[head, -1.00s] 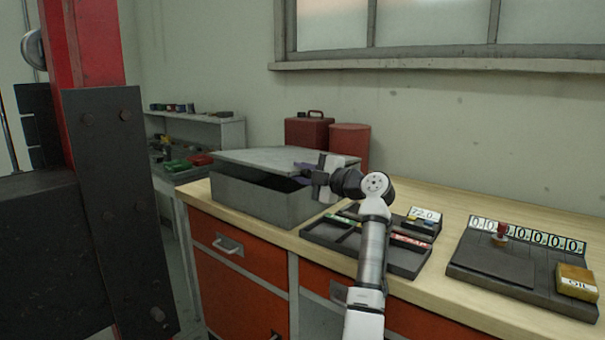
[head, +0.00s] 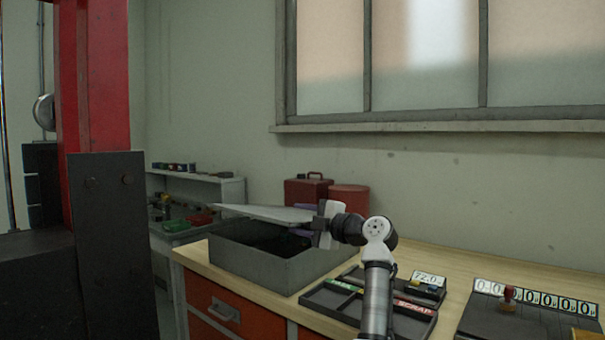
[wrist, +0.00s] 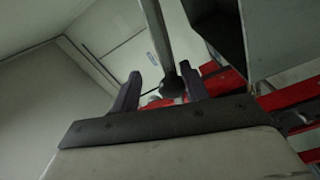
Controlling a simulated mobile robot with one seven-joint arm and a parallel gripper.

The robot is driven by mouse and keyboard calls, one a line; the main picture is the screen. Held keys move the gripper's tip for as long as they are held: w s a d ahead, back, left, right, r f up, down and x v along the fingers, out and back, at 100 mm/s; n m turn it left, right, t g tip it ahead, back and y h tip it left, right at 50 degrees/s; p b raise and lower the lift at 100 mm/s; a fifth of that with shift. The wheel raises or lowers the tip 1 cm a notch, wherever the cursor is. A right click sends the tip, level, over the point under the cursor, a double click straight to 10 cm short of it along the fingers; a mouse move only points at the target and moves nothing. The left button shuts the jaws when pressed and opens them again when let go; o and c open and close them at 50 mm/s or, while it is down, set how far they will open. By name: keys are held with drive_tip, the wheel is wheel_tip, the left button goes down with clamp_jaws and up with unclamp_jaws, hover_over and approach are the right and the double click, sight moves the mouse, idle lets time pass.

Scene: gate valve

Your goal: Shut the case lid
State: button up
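The grey case (head: 262,268) stands on the bench, and its dark inside shows. Its lid (head: 262,213) is tilted up above the case, with a clear gap at the front and right. My gripper (head: 312,229) is at the lid's right end; in the head view I cannot tell whether it touches the lid. In the wrist view, the two purple fingers (wrist: 160,88) are spread apart. A thin grey rod with a dark ball end (wrist: 169,86) appears between or just beyond them. No grip on it shows.
A black tray (head: 330,299) with labelled slots lies right of the case. A dark board (head: 480,322) with number tiles is further right. A dark metal post (head: 110,245) is at the left.

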wheel_tip(320, 180, up, 16)
drive_tip(key=p, duration=0.2)
drive_tip(key=shift+f, duration=0.2)
